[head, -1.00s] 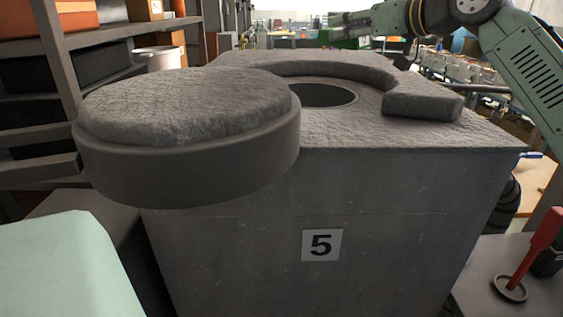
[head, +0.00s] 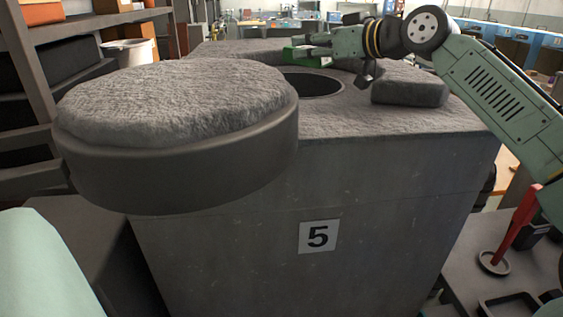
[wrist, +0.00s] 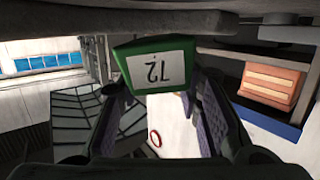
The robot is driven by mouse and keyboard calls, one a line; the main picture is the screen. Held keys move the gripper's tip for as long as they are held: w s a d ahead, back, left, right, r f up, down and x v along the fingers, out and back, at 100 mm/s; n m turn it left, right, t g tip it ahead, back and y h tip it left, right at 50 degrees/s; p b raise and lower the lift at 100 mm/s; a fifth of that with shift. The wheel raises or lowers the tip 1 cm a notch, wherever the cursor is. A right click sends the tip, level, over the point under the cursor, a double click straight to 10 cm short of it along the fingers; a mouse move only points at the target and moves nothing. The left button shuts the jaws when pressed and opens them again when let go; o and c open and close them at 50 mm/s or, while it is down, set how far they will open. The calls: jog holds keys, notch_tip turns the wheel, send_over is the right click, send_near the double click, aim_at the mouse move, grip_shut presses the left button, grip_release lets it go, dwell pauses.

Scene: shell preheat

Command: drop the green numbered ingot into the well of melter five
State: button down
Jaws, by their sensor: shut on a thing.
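Melter five (head: 400,180) is a grey block with a "5" label (head: 318,236) on its front. Its round dark well (head: 318,84) is open in the top. A thick round lid (head: 180,165) with a rough grey top is swung out to the left of the well. My gripper (head: 318,50) is above the far part of the melter top and is shut on the green ingot (head: 300,54). In the wrist view the ingot (wrist: 131,73) sits between the fingers and its white label reads 72, upside down. From the head view it appears above the well's far edge; the exact height is unclear.
Shelves (head: 25,120) with boxes and a white bucket (head: 130,52) are at the left. A red-handled tool (head: 515,225) stands at the lower right.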

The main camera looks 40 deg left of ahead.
jog(key=c, duration=1.1)
grip_release()
jog(key=shift+o, duration=0.2)
jog(key=v, duration=1.2)
